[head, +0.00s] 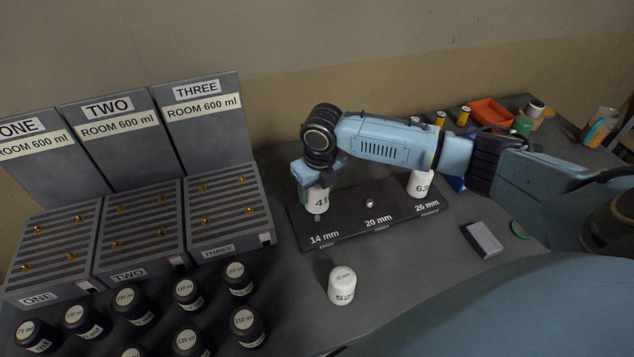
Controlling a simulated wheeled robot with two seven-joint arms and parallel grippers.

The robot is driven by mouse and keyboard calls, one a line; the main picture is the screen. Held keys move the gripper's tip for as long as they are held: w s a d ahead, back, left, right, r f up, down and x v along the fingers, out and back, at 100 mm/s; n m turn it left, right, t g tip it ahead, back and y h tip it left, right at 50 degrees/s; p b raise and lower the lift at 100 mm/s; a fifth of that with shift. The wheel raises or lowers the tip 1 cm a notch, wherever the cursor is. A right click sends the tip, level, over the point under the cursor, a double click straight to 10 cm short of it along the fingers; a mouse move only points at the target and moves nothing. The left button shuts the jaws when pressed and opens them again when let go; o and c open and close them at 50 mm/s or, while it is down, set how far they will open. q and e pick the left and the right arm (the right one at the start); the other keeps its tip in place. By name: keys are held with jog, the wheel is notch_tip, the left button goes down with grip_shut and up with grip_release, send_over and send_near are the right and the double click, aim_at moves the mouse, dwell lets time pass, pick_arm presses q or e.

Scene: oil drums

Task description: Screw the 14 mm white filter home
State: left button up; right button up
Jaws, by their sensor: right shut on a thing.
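My right gripper (314,186) points down at the left end of the dark mount strip and is shut on a white filter (317,201) with "41" partly readable. The filter is upright over the 14 mm place of the strip (345,232), with a small metal stud (318,217) showing at its lower edge. I cannot tell how far it sits on the stud. A second white filter (421,184) stands at the 26 mm place. The 20 mm stud (369,203) is bare. A third white filter (342,287) stands on the table in front. My left gripper is not in view.
Three grey slotted trays (228,213) with upright signs stand at the left, with several black jars (240,278) in front. A grey block (483,240) and green ring (521,230) lie at the right. An orange bin (490,112) and cans stand behind my right arm.

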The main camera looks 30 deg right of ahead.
aim_at(317, 197)
jog(key=shift+d+f+n, duration=0.1)
jog(key=shift+n, duration=0.2)
jog(key=shift+f+b, duration=1.45)
jog(key=shift+b, duration=0.1)
jog(key=shift+f, duration=0.5)
jog(key=shift+f, duration=0.2)
jog(key=shift+f, duration=0.35)
jog(key=shift+f, duration=0.35)
